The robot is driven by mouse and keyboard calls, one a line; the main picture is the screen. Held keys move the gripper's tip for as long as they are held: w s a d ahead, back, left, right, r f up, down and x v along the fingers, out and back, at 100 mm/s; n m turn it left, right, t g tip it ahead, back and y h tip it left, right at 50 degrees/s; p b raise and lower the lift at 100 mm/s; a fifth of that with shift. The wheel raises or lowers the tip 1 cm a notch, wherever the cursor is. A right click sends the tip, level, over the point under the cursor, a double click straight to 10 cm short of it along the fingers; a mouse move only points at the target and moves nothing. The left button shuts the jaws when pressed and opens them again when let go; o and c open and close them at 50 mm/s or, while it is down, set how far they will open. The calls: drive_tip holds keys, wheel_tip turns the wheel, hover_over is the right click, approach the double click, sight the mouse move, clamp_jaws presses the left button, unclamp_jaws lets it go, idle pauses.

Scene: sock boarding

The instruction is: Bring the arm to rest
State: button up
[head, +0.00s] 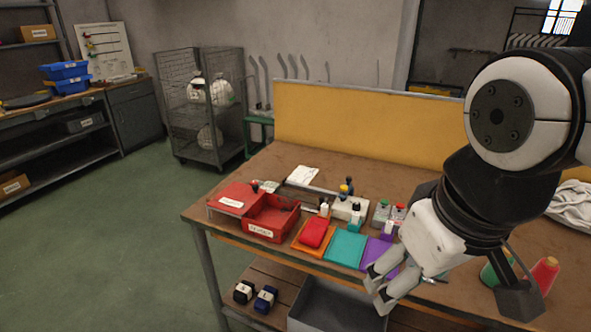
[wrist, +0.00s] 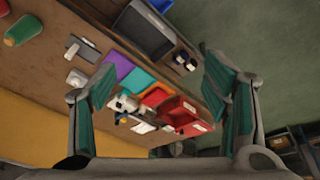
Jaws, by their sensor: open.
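My gripper (head: 378,293) is in front of the workbench's near edge at the right, its fingers pointing down and left. In the wrist view my gripper (wrist: 160,78) has its fingers wide apart with nothing between them. On the bench (head: 400,118) a red folded piece (head: 317,231) lies on an orange sheet (head: 300,246). A teal sheet (head: 345,250) and a purple sheet (head: 374,252) lie to its right. My gripper hides part of the purple sheet.
Red bins (head: 270,222) stand at the bench's left end. Small bottles (head: 382,211) stand behind the sheets. Green and red cones (head: 544,272) are at the right, beside my arm. A yellow panel (head: 350,115) backs the bench. A grey bin (head: 335,303) sits below. Open floor lies left.

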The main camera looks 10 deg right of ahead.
drive_tip(key=shift+s+a+f+m, duration=0.15)
drive_tip(key=shift+s+m, duration=0.2)
drive_tip(key=shift+s, duration=0.15)
drive_tip(key=shift+s+a+f+m, duration=0.1)
drive_tip(key=shift+s+a+m, duration=0.05)
drive_tip(key=shift+s+m, duration=0.25)
drive_tip(key=shift+r, duration=0.1)
drive_tip(key=shift+t, duration=0.5)
wheel_tip(320, 180, up, 4)
drive_tip(key=p, duration=0.3)
drive_tip(key=shift+c, duration=0.3)
